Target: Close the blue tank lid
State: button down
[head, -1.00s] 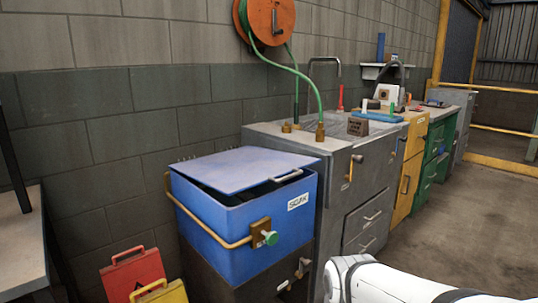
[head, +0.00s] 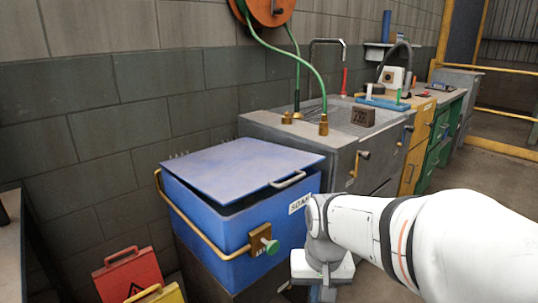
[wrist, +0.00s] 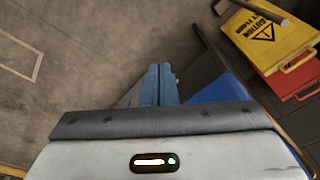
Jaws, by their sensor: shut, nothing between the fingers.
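The blue tank (head: 225,222) stands against the wall in the head view, with a "SOAK" label on its front, partly covered by my arm. Its flat blue lid (head: 240,165) is slightly raised, with a dark gap under its front edge. A pale handle (head: 288,180) sits at the lid's front right. My arm reaches in from the right, and its wrist is beside the tank's right front corner. My gripper (wrist: 160,72) is shut and empty in the wrist view, pointing towards the floor. A blue part of the tank (wrist: 222,92) shows to its right.
A brass valve with a green knob (head: 268,246) sticks out of the tank's front. Red (head: 128,272) and yellow (head: 160,294) signs stand at lower left; the yellow one also shows in the wrist view (wrist: 262,38). A grey sink unit (head: 275,127) adjoins behind. Open floor lies to the right.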

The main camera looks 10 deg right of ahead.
jog(key=w+d+r+m+p, duration=0.2)
jog(key=w+r+m+p, duration=0.7)
jog(key=w+r+p, duration=1.9)
jog(key=w+f, duration=0.1)
jog(key=f, duration=0.4)
jog(key=w+f, duration=0.1)
jog(key=f, duration=0.4)
jog(key=w+f+b, duration=0.1)
jog(key=f, duration=0.4)
jog(key=shift+a+f, duration=0.25)
jog(key=shift+f, duration=0.1)
